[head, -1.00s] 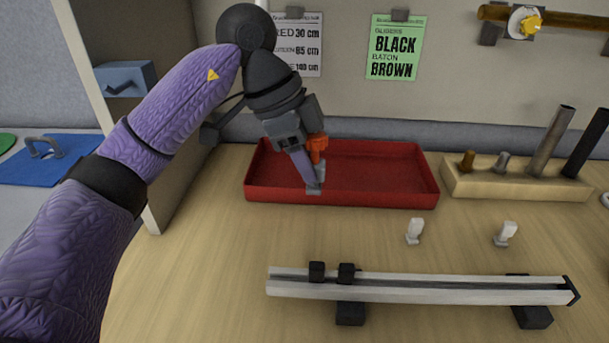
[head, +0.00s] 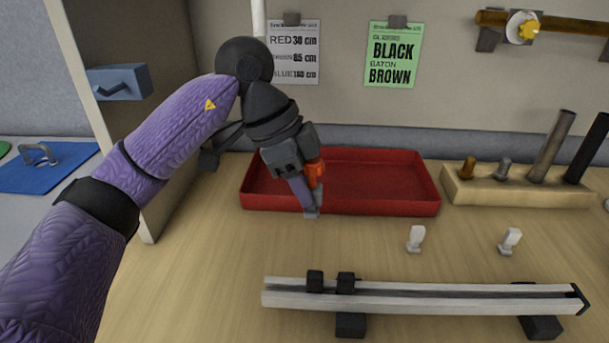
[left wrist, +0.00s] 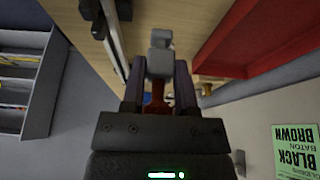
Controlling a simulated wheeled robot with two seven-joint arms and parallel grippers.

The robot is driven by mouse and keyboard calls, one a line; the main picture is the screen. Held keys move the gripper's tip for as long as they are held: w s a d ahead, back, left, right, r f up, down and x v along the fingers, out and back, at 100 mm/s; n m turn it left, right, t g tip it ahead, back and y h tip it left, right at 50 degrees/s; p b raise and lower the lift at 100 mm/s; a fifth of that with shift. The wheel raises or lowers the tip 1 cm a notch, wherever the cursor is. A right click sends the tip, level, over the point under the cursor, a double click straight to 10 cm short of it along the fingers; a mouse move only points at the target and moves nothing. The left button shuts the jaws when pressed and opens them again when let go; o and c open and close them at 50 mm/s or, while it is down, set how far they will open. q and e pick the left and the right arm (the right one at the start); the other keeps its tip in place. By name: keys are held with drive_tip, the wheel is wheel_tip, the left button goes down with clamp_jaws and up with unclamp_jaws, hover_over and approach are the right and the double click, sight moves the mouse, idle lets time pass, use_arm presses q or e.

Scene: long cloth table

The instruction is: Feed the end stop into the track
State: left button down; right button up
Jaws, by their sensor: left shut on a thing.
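The track (head: 420,295) is a pale rail on black feet at the front of the table. Its right end has a black cap and its left end shows no cap. Two black gliders (head: 315,281) (head: 346,283) sit on it near the left end. My left gripper (head: 312,204) points down at the red tray's front edge, behind and above the track's left part. It is shut on a small grey piece, apparently the end stop (left wrist: 161,62), which shows between the fingers in the left wrist view. Its lower part is hard to make out. My right gripper is not in view.
A red tray (head: 400,208) lies behind. Two small white pieces (head: 416,239) (head: 510,241) stand between tray and track. A wooden block (head: 520,192) with upright rods is at the right. A grey panel (head: 150,190) stands left. The table left of the track is clear.

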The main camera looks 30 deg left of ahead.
use_arm(q)
drive_tip(key=shift+f+b, duration=1.4)
drive_tip(key=shift+f, duration=1.4)
drive_tip(key=shift+f+b, duration=0.3)
drive_tip(key=shift+f, duration=0.25)
drive_tip(key=shift+f+b, duration=0.45)
drive_tip(key=shift+f, duration=0.45)
drive_tip(key=shift+f+b, duration=0.45)
drive_tip(key=shift+f, duration=0.8)
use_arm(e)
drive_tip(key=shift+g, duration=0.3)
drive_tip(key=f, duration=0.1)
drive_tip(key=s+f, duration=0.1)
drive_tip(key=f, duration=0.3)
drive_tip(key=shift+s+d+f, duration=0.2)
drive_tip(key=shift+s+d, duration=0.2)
use_arm(q)
drive_tip(key=shift+c, duration=1.5)
unclamp_jaws()
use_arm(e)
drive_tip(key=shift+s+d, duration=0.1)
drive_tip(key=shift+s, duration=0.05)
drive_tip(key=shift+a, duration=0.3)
